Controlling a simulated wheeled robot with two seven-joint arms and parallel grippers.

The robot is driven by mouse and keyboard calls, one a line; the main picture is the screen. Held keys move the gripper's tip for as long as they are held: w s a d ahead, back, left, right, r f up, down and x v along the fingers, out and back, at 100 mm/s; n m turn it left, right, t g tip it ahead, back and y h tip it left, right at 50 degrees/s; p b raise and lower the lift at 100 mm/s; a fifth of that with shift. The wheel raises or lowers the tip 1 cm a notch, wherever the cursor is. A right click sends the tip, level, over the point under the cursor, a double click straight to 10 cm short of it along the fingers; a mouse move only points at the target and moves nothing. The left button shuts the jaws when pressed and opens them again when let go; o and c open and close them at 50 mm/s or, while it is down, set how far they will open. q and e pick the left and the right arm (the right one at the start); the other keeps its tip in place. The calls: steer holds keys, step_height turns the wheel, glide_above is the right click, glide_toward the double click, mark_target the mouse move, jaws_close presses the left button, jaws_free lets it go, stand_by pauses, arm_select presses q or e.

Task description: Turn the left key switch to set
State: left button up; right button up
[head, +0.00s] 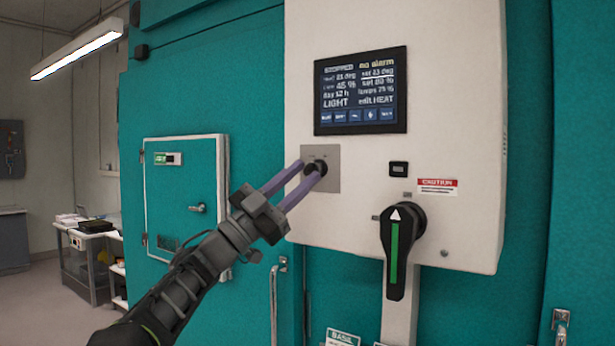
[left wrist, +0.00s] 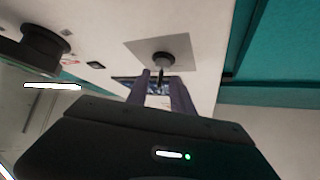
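The key switch (head: 319,166) is a dark round knob on a square grey plate (head: 332,182), on the white control panel left of centre, below the screen. It also shows in the left wrist view (left wrist: 163,59), with a thin dark key part pointing down from it. My left gripper (head: 308,169) has its two purple fingers reaching up to the switch. In the left wrist view its fingertips (left wrist: 160,75) stand apart on either side of the key part, with a gap visible between them. The switch's position labels are too small to read. My right gripper is not in view.
The panel carries a lit screen (head: 360,90), a small black button (head: 398,169), a caution label (head: 437,187) and a large black handle with a green stripe (head: 396,250) to the right. A small teal chamber door (head: 181,192) is at left.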

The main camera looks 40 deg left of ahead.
arm_select(q)
steer(key=b+v, duration=0.1)
steer(key=v, duration=0.4)
steer(key=shift+s+a+f, duration=0.1)
steer(key=shift+s+f, duration=0.05)
steer(key=shift+f, duration=0.05)
